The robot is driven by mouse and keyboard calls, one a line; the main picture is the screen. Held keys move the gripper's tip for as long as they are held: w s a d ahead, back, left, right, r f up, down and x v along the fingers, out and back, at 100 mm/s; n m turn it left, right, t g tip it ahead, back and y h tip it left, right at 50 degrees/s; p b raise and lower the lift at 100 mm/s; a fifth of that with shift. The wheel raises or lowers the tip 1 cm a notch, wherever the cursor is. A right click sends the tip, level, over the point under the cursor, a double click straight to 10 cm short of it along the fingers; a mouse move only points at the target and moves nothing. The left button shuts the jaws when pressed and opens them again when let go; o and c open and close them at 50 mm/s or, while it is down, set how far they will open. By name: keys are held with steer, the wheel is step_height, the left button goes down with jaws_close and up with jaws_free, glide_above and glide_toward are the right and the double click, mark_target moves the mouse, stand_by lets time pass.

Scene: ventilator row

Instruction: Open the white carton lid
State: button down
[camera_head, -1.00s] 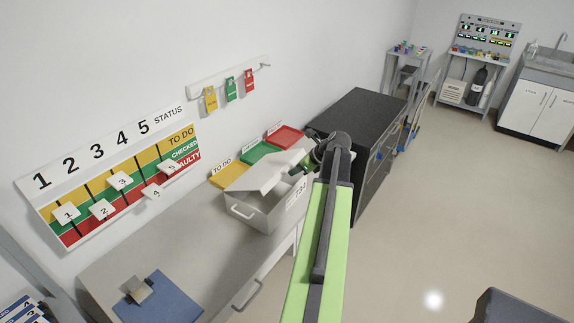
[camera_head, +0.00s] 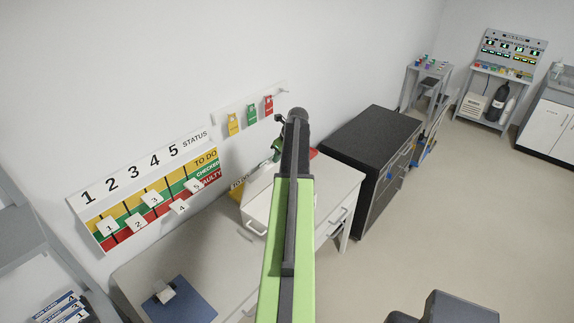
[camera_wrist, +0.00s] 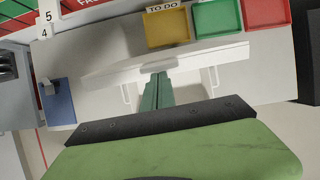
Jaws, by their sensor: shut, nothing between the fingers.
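The white carton (camera_head: 256,212) stands on the counter, mostly hidden behind my arm in the head view; one wire handle shows on its near side. In the wrist view its white lid (camera_wrist: 110,77) shows as a long narrow slab across the middle, with handles at both sides. How far the lid stands open cannot be told. My gripper (camera_wrist: 158,70) is shut and empty, its tips overlapping the middle of the lid in the wrist view. Whether they touch it is unclear. In the head view the gripper is largely hidden behind my arm.
Yellow (camera_wrist: 167,27), green (camera_wrist: 217,17) and red (camera_wrist: 266,11) trays sit beyond the carton by the wall. A status board (camera_head: 150,190) and a tag rail (camera_head: 240,103) are on the wall. A dark cabinet (camera_head: 370,135) stands right of the counter. A blue mat (camera_head: 185,303) lies on the counter.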

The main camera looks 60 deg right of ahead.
steer(key=w+d, duration=0.3)
steer(key=w, duration=1.4)
steer(key=shift+w+r, duration=0.4)
steer(key=shift+r, duration=0.05)
steer(key=shift+d, duration=0.1)
steer(key=w+p+v, duration=0.1)
steer(key=p+v, duration=0.4)
steer(key=s, duration=0.4)
steer(key=s+a, duration=0.1)
steer(key=s, duration=0.3)
steer(key=s+a, duration=0.1)
steer(key=s, duration=0.4)
steer(key=shift+a, duration=0.1)
steer(key=shift+w, duration=0.1)
